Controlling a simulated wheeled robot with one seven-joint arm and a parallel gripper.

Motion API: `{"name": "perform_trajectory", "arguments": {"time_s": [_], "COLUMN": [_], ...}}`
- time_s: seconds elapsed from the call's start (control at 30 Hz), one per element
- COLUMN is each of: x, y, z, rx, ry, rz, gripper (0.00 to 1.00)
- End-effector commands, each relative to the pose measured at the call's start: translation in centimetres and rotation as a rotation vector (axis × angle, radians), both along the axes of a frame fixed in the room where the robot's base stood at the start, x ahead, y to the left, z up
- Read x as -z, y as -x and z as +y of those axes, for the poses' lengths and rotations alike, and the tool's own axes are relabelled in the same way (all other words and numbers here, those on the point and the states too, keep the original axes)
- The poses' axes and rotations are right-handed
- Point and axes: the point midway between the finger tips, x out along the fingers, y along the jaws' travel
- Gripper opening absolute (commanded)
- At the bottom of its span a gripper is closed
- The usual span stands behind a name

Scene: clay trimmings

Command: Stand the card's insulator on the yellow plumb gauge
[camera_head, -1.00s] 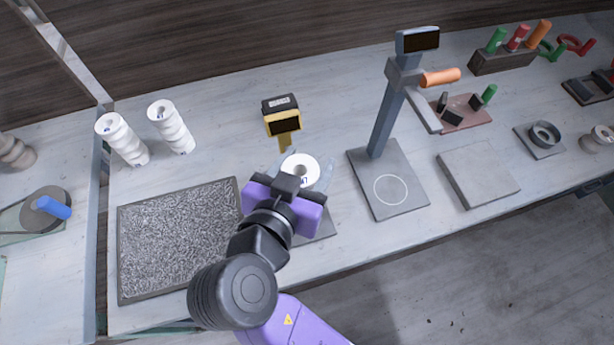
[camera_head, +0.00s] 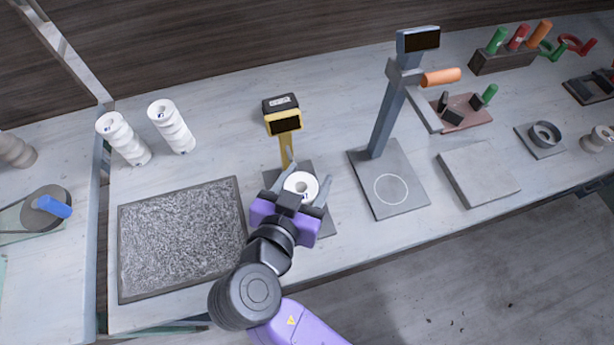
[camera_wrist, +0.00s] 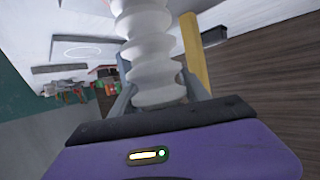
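The yellow plumb gauge (camera_head: 286,150) has a yellow post, a dark display head and a dark base plate (camera_head: 329,230). A white ribbed insulator (camera_head: 301,177) is between the fingers of my gripper (camera_head: 303,183), over this plate, close to the post. It also shows in the wrist view (camera_wrist: 152,55), with a finger against each side and the yellow post (camera_wrist: 194,55) behind. It looks roughly upright; whether its foot touches the plate is hidden. Two similar insulators, one left (camera_head: 122,139) and one right (camera_head: 171,126), stand at the back left. No card is readable.
A speckled grey tray (camera_head: 180,240) lies left of my gripper. A grey stand (camera_head: 386,125) with an orange handle rises to the right, near a flat grey slab (camera_head: 478,173). The bench's front edge is close below my gripper.

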Motion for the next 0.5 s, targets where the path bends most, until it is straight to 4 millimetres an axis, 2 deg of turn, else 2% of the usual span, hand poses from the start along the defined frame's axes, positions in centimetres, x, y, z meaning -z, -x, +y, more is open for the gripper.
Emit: {"name": "perform_trajectory", "arguments": {"time_s": [0.03, 0.1, 0.5], "x": [0.00, 0.00, -0.52], "y": [0.00, 0.00, 0.00], "z": [0.00, 0.00, -0.01], "rx": [0.000, 0.000, 0.000], "ry": [0.000, 0.000, 0.000], "rz": [0.000, 0.000, 0.000], "gripper": [0.64, 0.76, 0.76]}}
